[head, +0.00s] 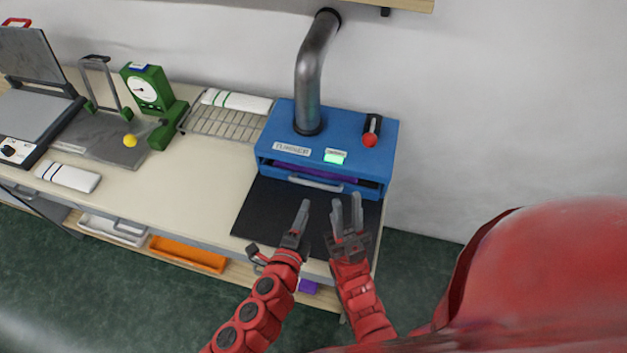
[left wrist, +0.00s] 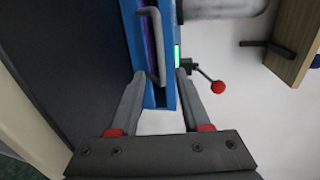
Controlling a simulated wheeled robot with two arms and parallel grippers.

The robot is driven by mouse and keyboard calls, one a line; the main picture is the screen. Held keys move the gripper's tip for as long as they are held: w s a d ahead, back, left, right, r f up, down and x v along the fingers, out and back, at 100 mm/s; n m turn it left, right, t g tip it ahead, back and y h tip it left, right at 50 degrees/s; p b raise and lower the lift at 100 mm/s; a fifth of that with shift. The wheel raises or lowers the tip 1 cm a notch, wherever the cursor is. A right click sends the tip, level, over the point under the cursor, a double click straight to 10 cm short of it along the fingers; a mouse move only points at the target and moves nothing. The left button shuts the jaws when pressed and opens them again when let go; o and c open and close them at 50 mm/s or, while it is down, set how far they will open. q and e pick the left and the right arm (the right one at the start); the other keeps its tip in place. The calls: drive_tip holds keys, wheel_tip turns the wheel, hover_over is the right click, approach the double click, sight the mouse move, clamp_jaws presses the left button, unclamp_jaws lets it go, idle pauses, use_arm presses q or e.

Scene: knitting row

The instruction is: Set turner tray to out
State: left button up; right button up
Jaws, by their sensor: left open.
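The turner (head: 330,135) is a blue box with a "TURNER" label and a lit green display, standing at the bench's right end. Its tray handle (head: 315,184) is a grey bar close to the box front, with purple showing in the slot behind it. In the left wrist view the handle (left wrist: 155,45) appears ahead of the fingers. My left gripper (head: 302,212) is open and empty, in front of and below the handle, apart from it. My right gripper (head: 347,212) has its fingers spread and empty, over the dark mat to the right.
A dark mat (head: 258,215) lies before the turner. A lever with a red knob (head: 370,140) is on its top right, and a metal pipe (head: 309,85) rises from its top. A wire rack (head: 222,122) and green scale (head: 148,92) stand left. Cream bench top is clear between.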

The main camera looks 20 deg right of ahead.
sight(315, 183)
use_arm(q)
drive_tip(key=p+x, duration=0.1)
drive_tip(key=x, duration=0.8)
drive_tip(key=shift+w+d+p, duration=0.15)
drive_tip(key=shift+w+p, duration=0.2)
drive_tip(key=shift+w, duration=0.05)
drive_tip(key=shift+w+d+f, duration=0.2)
drive_tip(key=shift+w, duration=0.05)
drive_tip(key=shift+w+d, duration=0.3)
drive_tip(key=shift+w, duration=0.05)
clamp_jaws()
idle(0.4)
